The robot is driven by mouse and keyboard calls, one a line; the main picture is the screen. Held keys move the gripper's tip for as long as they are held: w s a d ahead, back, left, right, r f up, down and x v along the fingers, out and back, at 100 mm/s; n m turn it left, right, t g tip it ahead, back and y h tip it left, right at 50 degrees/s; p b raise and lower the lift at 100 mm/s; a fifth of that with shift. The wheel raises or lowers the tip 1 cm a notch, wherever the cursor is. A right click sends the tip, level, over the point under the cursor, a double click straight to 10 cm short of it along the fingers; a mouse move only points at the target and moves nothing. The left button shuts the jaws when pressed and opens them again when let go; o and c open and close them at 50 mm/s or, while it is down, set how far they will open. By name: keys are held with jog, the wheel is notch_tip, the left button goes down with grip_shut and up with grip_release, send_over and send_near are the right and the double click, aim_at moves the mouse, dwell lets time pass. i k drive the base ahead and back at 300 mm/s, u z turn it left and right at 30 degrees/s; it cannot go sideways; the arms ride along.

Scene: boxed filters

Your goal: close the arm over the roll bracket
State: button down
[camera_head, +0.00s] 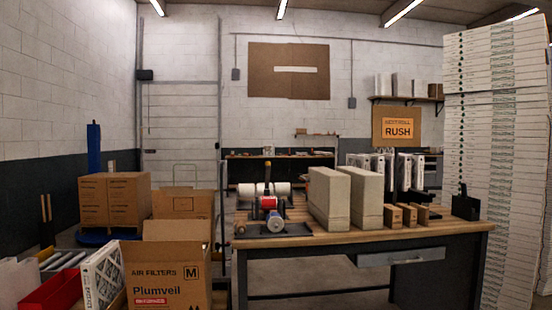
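A device on the wooden workbench, left of its middle, looks like the roll bracket. It has a dark base plate (296,229), a red part (268,203) and a blue part. A white roll (281,189) lies crosswise at its back. A dark upright piece with a yellow top (267,168) stands up at the roll; it may be the bracket's arm, but it is too small to be sure. A grey round part (275,224) sits low at the front. My gripper is not in view.
Two tall grey-beige blocks (328,199) stand right of the device, then several small wooden blocks (393,217) and a black holder (465,204). An open air-filter carton (165,280) stands at the bench's left. Tall stacked white boxes (490,130) rise at right.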

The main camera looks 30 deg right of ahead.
aim_at(268, 167)
jog(key=z, duration=0.65)
jog(key=i, duration=0.6)
jog(key=z, duration=0.75)
jog(key=i, duration=0.9)
jog(key=u, duration=0.75)
jog(key=i, duration=0.65)
jog(key=u, duration=0.75)
